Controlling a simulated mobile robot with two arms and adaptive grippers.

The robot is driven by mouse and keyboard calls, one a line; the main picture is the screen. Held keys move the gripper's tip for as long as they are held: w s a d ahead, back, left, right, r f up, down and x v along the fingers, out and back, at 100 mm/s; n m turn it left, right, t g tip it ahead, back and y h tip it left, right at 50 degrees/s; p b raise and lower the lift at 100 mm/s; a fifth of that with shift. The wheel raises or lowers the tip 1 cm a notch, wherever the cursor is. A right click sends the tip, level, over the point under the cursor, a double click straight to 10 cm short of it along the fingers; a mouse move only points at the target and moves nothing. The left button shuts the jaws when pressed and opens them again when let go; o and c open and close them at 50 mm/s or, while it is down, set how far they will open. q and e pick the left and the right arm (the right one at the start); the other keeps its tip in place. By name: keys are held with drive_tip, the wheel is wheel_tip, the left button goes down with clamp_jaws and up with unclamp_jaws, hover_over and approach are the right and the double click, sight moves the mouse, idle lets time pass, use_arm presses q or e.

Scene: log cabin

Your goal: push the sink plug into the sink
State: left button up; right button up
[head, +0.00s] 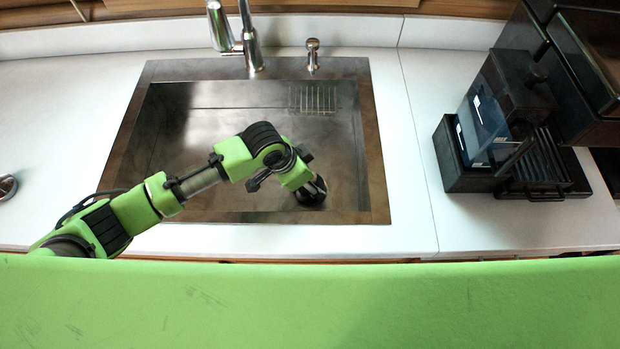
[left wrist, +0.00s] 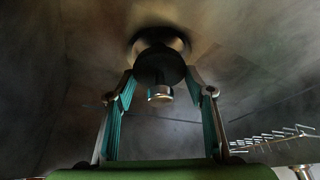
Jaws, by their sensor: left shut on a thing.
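The steel sink (head: 250,68) is set in the white counter, and its basin is empty apart from my arm and a wire rack. My left gripper (head: 313,192) reaches down into the basin near its front right part. In the left wrist view, my left gripper (left wrist: 161,82) has its teal-lined fingers on both sides of the dark sink plug (left wrist: 160,68), shut on it. The plug has a small metal knob facing the camera and lies against the round drain (left wrist: 158,40). I cannot tell how deep it sits. My right gripper is out of view.
A chrome faucet (head: 250,50) and a soap dispenser (head: 312,55) stand behind the sink. A wire rack (head: 315,98) is in the back right of the basin. A dark appliance (head: 505,120) stands on the counter to the right. The left counter is mostly clear.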

use_arm(q)
drive_tip(key=shift+p, duration=0.35)
drive_tip(key=shift+f+b, duration=0.5)
drive_tip(key=shift+f, duration=0.55)
drive_tip(key=o, duration=1.3)
drive_tip(key=v, duration=1.2)
